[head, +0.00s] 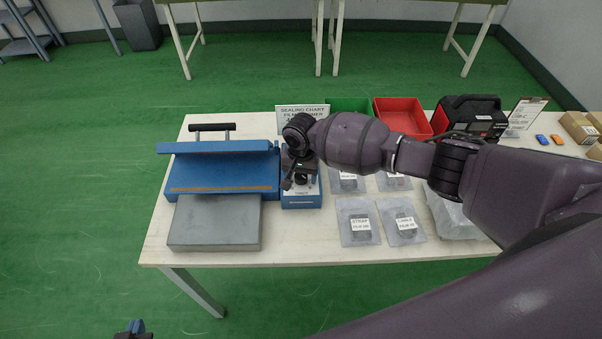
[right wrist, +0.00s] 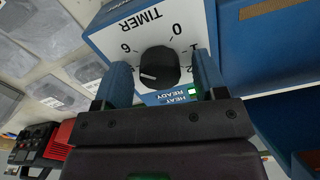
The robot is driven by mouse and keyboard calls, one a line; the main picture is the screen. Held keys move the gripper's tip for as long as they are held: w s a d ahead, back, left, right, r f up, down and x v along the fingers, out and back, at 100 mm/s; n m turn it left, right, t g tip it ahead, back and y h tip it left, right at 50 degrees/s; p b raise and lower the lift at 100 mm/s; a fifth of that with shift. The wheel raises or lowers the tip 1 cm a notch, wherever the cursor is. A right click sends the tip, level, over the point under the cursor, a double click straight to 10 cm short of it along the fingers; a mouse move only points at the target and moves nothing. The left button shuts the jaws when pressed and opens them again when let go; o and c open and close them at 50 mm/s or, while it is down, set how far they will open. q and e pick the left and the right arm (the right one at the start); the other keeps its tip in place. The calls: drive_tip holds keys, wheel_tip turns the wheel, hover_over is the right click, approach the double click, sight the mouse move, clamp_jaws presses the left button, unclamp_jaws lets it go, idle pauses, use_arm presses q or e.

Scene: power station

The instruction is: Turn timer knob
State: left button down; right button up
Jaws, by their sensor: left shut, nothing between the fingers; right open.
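The black timer knob (right wrist: 160,67) sits on a white dial face marked TIMER, with numbers around it, in the right wrist view. The dial is on a blue control box (head: 302,201) beside the blue sealer in the head view. My right gripper (right wrist: 161,72) is open, with one blue finger on each side of the knob and visible gaps to it. My right arm covers much of the box in the head view, and I cannot make out the knob clearly there. My left gripper (head: 135,329) is shut and empty at the bottom left, away from the table.
The blue sealer (head: 222,180) with a grey plate (head: 215,222) stands left of the box. Labelled film bags (head: 358,223), a red bin (head: 402,115), a green bin and a black device (head: 470,117) are to the right. A sealing chart sign (head: 302,113) stands behind the box.

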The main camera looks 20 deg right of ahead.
drive_tip(key=c, duration=0.9)
